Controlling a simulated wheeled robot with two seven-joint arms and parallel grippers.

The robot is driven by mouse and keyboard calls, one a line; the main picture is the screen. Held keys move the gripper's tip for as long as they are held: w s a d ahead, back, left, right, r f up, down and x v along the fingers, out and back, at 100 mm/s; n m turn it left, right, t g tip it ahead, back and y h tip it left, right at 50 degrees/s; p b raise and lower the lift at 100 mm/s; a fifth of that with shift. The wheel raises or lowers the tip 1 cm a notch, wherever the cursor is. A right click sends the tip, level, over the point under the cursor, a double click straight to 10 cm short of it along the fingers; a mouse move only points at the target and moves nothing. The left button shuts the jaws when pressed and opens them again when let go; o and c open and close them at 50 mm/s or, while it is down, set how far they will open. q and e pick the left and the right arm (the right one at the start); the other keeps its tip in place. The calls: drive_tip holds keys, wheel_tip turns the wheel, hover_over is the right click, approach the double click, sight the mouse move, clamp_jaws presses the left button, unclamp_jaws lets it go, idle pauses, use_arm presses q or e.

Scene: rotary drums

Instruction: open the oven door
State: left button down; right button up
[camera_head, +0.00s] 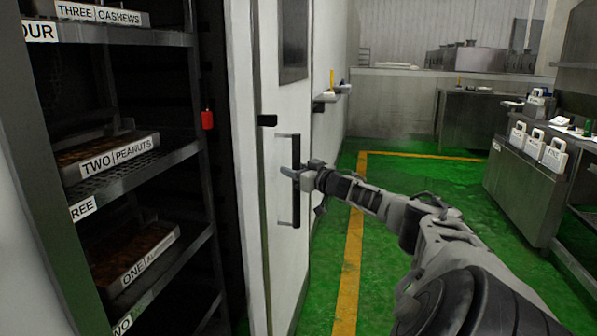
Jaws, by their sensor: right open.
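The white oven door (276,255) stands upright in the middle of the view, with a dark window (293,38) near its top. A dark vertical bar handle (296,210) is on its face. My right gripper (289,172) reaches in from the right at the middle of the handle, its fingers overlapping the bar. It is open; I cannot tell whether it touches the bar. The door's pale left edge faces a dark gap, so the door appears at least partly open, though how far is unclear. My left gripper is not in view.
The green floor (415,182) with yellow lines is clear between.

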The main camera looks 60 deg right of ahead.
use_arm(q)
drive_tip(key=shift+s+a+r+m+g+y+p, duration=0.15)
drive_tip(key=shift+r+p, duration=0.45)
drive_tip(key=shift+p, duration=1.15)
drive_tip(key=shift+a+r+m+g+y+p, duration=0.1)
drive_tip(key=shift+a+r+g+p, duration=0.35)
drive_tip(key=shift+p, duration=1.3)
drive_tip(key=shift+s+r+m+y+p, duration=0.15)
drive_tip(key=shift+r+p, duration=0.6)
drive_tip(key=shift+p, duration=1)
use_arm(e)
drive_tip(key=v, duration=1.6)
